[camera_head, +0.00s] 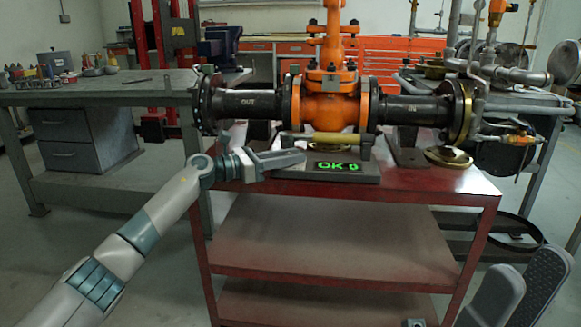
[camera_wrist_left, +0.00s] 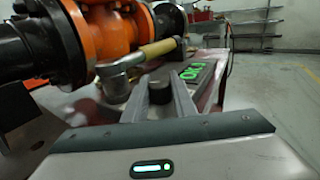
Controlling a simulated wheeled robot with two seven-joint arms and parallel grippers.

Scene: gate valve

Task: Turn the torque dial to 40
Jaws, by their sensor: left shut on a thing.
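My left gripper (camera_head: 288,160) reaches in from the left, low in front of the valve, at the left end of a grey base block (camera_head: 345,176). In the left wrist view its fingers are shut on a dark round knob, the dial (camera_wrist_left: 158,92). In the head view the gripper hides the dial. A lit green display (camera_head: 338,166) right of the dial reads OK and a small character I cannot read surely. It also shows in the left wrist view (camera_wrist_left: 191,73). My right gripper (camera_head: 527,268) is open and empty at the lower right.
The orange gate valve (camera_head: 329,108) with black pipes stands on the red cart (camera_head: 440,190). A wrench with a tan handle (camera_head: 328,138) lies behind the display; its metal head (camera_wrist_left: 120,68) is close to my left fingers. Workbenches stand behind.

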